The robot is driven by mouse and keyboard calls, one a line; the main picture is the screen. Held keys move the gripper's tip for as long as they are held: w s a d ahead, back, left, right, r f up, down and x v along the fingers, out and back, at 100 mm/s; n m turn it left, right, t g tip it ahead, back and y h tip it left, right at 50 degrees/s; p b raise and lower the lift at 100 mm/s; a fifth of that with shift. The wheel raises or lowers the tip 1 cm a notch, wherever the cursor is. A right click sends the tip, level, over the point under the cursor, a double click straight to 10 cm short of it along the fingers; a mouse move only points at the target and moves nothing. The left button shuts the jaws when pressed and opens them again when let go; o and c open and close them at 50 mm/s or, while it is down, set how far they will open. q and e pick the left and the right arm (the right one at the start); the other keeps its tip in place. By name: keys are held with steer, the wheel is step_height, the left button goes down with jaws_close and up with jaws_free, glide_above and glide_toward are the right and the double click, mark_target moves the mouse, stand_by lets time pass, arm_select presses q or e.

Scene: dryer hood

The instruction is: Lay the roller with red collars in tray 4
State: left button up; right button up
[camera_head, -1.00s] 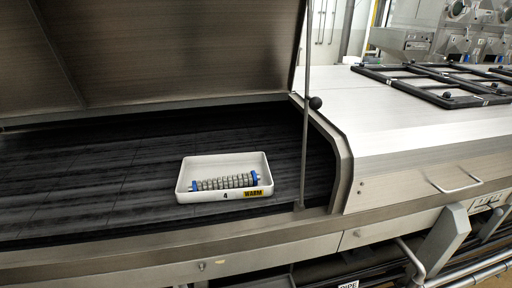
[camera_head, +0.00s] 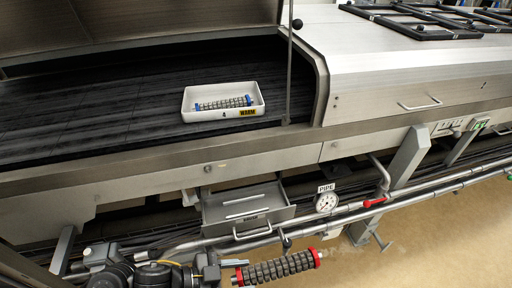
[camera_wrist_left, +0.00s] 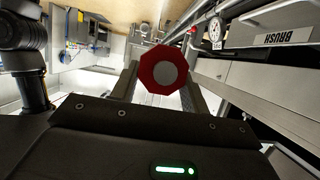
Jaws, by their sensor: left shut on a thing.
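The roller with red collars (camera_head: 278,268) has a dark ribbed body and a red collar at each end. It is held level, low in front of the machine in the head view. My left gripper (camera_head: 226,264) is shut on it at its left end. In the left wrist view one red eight-sided collar (camera_wrist_left: 163,70) shows end-on between the fingers; the rest of the roller is hidden behind it. Tray 4 (camera_head: 190,101), white and marked "4" and "WARM", stands on the black belt. A ribbed roller with blue collars (camera_head: 223,103) lies in it. My right gripper is not in view.
A raised hood (camera_head: 140,25) and a thin upright rod (camera_head: 290,75) frame the black belt (camera_head: 80,120). A metal front edge (camera_head: 150,157) lies between roller and belt. Below are an open drawer (camera_head: 245,208), pipes and a gauge (camera_head: 327,202). Black frames (camera_head: 425,20) lie at upper right.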

arm_select(q)
steer(key=w+a+r+n+t+y, duration=0.1)
steer(key=w+a+r+n+t, duration=0.1)
steer(key=w+a+r, duration=0.3)
steer(key=w+a+r+n+t+y, duration=0.1)
steer(key=w+a+r+n+t, duration=0.1)
steer(key=w+a+r, duration=0.4)
steer(key=w+a, duration=0.5)
steer(key=a, duration=0.2)
steer(key=shift+a+r, duration=0.25)
steer(key=shift+d, duration=0.1)
